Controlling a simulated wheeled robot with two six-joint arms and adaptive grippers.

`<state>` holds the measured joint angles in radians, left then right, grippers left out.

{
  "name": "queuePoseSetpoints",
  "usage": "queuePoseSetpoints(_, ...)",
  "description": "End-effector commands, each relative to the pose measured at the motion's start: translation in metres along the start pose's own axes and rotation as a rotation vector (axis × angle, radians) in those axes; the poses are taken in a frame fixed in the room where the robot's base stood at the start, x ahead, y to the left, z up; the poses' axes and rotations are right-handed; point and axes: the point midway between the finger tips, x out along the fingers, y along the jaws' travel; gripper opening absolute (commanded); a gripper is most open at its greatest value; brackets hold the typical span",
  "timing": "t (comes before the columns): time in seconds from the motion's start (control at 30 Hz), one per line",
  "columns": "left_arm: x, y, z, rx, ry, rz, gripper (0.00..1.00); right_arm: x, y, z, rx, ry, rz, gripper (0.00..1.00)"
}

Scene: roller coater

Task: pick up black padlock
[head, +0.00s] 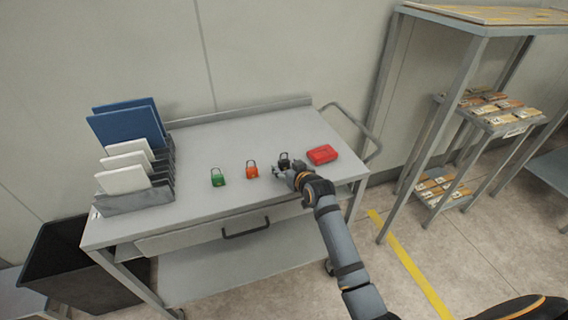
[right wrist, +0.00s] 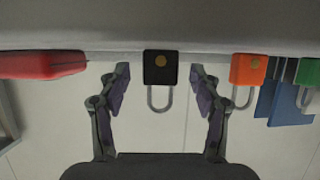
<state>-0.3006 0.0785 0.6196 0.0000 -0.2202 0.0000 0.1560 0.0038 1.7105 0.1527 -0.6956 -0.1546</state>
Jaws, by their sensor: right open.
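The black padlock (head: 284,158) lies on the grey table, to the right of the orange padlock in the head view. In the right wrist view the black padlock (right wrist: 160,67) sits between the two fingers, with its shackle toward the palm and a gap on each side. My right gripper (head: 285,170) is open around it, apart from its sides; it also shows in the right wrist view (right wrist: 160,90). In the head view the fingers partly cover the padlock. My left gripper is not in view.
An orange padlock (head: 252,169) and a green padlock (head: 217,177) stand to the left. A red case (head: 322,154) lies close on the right. A rack with folders (head: 134,203) stands at the table's left end. The table (head: 240,130) is clear behind the padlocks.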

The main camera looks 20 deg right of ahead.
Motion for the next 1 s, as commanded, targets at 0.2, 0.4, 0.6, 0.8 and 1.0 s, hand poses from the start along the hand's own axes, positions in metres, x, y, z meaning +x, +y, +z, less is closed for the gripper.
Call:
queuePoseSetpoints(0.2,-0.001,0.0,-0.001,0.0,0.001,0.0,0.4,0.02,0.0,0.001,0.0,0.0,0.0,0.64)
queuePoseSetpoints(0.4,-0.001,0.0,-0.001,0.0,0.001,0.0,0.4,0.02,-0.001,0.001,0.0,0.0,0.0,0.61)
queuePoseSetpoints(0.6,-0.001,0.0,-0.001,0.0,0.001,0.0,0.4,0.02,-0.001,0.001,0.0,0.0,0.0,0.34)
queuePoseSetpoints(0.8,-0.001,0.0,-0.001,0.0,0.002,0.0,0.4,0.02,-0.001,0.001,0.0,0.0,0.0,0.07)
queuePoseSetpoints(1.0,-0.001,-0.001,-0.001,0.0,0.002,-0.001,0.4,0.02,-0.001,0.0,0.0,0.001,0.0,0.01)
